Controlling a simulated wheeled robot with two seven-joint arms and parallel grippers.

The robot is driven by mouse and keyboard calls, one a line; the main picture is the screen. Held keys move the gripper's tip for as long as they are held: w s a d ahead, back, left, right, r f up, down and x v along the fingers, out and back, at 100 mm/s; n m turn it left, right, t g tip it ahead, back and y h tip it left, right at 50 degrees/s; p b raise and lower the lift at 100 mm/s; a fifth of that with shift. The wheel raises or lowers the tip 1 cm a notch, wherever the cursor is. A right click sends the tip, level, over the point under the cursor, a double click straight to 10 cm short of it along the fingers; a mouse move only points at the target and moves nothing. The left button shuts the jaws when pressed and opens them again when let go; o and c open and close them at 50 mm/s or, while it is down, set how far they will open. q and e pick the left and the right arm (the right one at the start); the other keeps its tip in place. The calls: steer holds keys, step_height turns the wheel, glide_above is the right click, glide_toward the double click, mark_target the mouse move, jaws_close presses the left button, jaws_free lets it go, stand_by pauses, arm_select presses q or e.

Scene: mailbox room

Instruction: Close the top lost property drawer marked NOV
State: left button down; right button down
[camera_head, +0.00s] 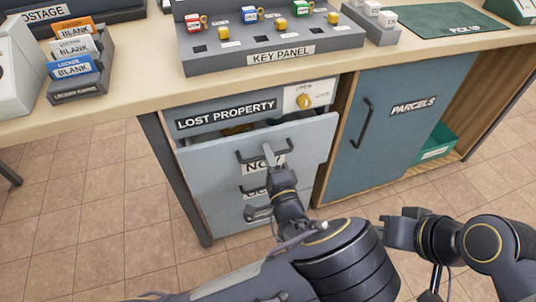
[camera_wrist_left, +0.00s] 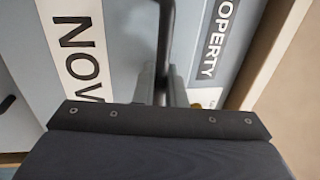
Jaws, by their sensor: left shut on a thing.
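The top lost property drawer (camera_head: 312,150) is pale blue and stands partly open under the counter. A dark gap with some contents shows above its front. Its NOV label (camera_head: 249,168) is partly hidden by my left gripper (camera_head: 274,156). The left gripper is shut on the drawer's dark bar handle (camera_head: 246,157). In the left wrist view, the handle (camera_wrist_left: 166,30) runs between the fingers of my left gripper (camera_wrist_left: 161,85), beside the large NOV label (camera_wrist_left: 75,45). My right gripper (camera_head: 388,231) is off to the right, away from the drawer; its fingers are unclear.
The LOST PROPERTY panel (camera_head: 226,114) with a yellow knob (camera_head: 304,100) is above the drawer. More drawers with handles (camera_head: 258,213) lie below it. A blue PARCELS door (camera_head: 400,130) is to the right. The counter (camera_head: 140,88) overhangs; tiled floor (camera_head: 90,200) is open at left.

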mark_target(262, 142)
arm_select(q)
steer(key=shift+w, duration=0.1)
steer(key=x, duration=0.4)
steer(key=shift+w+a+f, duration=0.1)
steer(key=shift+w+f, duration=0.05)
steer(key=shift+f, duration=0.2)
steer(key=c, duration=1.6)
jaws_free()
steer(key=shift+w, duration=0.1)
steer(key=shift+c, duration=0.2)
steer(key=shift+o, duration=0.4)
steer(key=shift+f, duration=0.15)
